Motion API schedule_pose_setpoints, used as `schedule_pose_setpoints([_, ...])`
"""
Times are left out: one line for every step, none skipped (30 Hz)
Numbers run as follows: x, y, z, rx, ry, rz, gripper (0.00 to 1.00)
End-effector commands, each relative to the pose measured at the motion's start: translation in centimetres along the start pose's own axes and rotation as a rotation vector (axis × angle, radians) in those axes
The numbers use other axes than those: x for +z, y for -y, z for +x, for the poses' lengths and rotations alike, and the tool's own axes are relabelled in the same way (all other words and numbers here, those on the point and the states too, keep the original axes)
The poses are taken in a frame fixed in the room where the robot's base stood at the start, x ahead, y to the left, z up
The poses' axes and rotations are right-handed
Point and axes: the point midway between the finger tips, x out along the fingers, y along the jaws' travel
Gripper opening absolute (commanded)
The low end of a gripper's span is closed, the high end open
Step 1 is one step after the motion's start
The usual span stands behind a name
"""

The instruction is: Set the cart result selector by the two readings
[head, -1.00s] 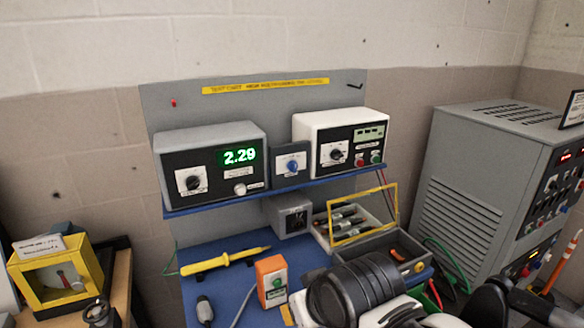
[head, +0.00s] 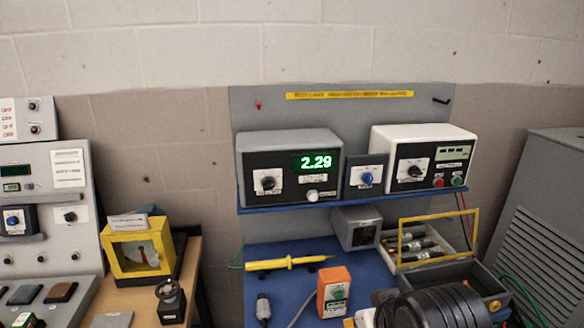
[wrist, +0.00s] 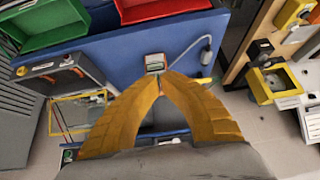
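The test cart's blue shelf (head: 300,207) holds a grey meter (head: 262,150) with a green display (head: 314,162) reading 2.29. To its right is a white instrument (head: 420,137) with a small display (head: 451,153) that I cannot read. Between them stands a small dark box with a blue knob (head: 367,179), apparently the result selector; its labels are illegible. In the wrist view my gripper (wrist: 160,82) has its yellow fingers meeting at the tips, with nothing visible between them. The grey-faced orange tester (wrist: 155,62) shows just beyond the tips. My gripper's fingers are not visible in the head view.
A yellow-framed tray (head: 437,258) is at the right. A wooden bench on the left bears a yellow case (head: 138,253). My dark arm covers the lower right.

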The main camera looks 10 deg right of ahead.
Motion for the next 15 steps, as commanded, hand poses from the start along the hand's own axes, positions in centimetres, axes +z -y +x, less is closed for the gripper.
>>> schedule_pose_setpoints([0.0, 0.0, 0.0, 0.0, 0.0, 0.0, 0.15])
schedule_pose_setpoints([-0.1, 0.0, 0.0, -0.001, -0.001, 0.0, 0.25])
schedule_pose_setpoints([-0.5, 0.0, -0.1, -0.005, -0.005, 0.0, 0.37])
schedule_pose_setpoints([-1.0, 0.0, -0.1, -0.009, -0.01, 0.0, 0.46])
schedule_pose_setpoints([-1.7, 0.0, -0.2, -0.015, -0.018, 0.0, 0.49])
schedule_pose_setpoints([-2.9, 0.0, -0.2, -0.026, -0.03, -0.001, 0.49])
schedule_pose_setpoints([-4.1, -0.1, -0.3, -0.035, -0.044, -0.002, 0.49])
schedule_pose_setpoints([-5.5, -0.2, -0.3, -0.045, -0.062, -0.003, 0.49])
schedule_pose_setpoints([-7.6, -0.5, -0.2, -0.06, -0.089, -0.003, 0.49])
schedule_pose_setpoints([-9.3, -0.8, -0.2, -0.071, -0.113, -0.004, 0.49])
schedule_pose_setpoints([-11.1, -1.3, -0.1, -0.08, -0.14, -0.006, 0.49])
schedule_pose_setpoints([-13.5, -2.0, 0.2, -0.09, -0.178, -0.007, 0.49])
schedule_pose_setpoints([-15.2, -2.7, 0.4, -0.095, -0.207, -0.007, 0.49])
schedule_pose_setpoints([-16.8, -3.4, 0.6, -0.097, -0.238, -0.008, 0.49])
schedule_pose_setpoints([-19.0, -4.5, 0.9, -0.098, -0.279, -0.007, 0.49])
